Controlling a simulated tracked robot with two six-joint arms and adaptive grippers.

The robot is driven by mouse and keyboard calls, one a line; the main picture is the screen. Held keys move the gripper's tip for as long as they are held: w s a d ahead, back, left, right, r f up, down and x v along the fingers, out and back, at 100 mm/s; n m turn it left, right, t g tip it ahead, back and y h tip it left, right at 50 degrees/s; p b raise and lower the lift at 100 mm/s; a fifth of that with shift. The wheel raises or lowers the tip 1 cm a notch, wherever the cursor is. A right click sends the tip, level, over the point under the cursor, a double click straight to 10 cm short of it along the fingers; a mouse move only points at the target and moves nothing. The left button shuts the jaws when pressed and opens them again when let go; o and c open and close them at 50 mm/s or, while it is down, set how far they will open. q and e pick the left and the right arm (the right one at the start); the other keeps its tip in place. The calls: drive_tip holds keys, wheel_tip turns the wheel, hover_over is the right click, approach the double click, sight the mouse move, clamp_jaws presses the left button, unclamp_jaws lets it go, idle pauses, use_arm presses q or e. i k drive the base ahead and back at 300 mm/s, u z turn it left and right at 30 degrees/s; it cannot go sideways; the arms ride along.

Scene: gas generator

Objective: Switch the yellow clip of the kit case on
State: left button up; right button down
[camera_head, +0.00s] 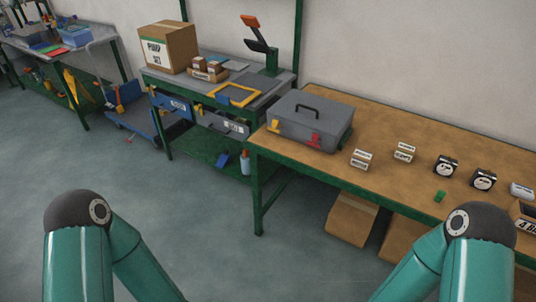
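The kit case (310,118) is a grey box with a dark handle on its lid. It stands closed on the wooden workbench (392,127), near the bench's left end. Neither gripper is in view.
Small labelled blocks (361,159), dark gauges (445,166) and a green piece (440,196) lie right of the case. A green-framed table (277,91) with a cardboard box (168,46) stands to the left. Cardboard boxes (352,219) sit under the workbench. The floor in front is clear.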

sight(275, 123)
drive_tip(key=k, duration=0.35)
drive_tip(key=u, duration=0.3)
drive_tip(key=i, duration=0.8)
drive_tip(key=u, duration=0.4)
drive_tip(key=i, duration=1.2)
drive_tip(key=z, duration=0.55)
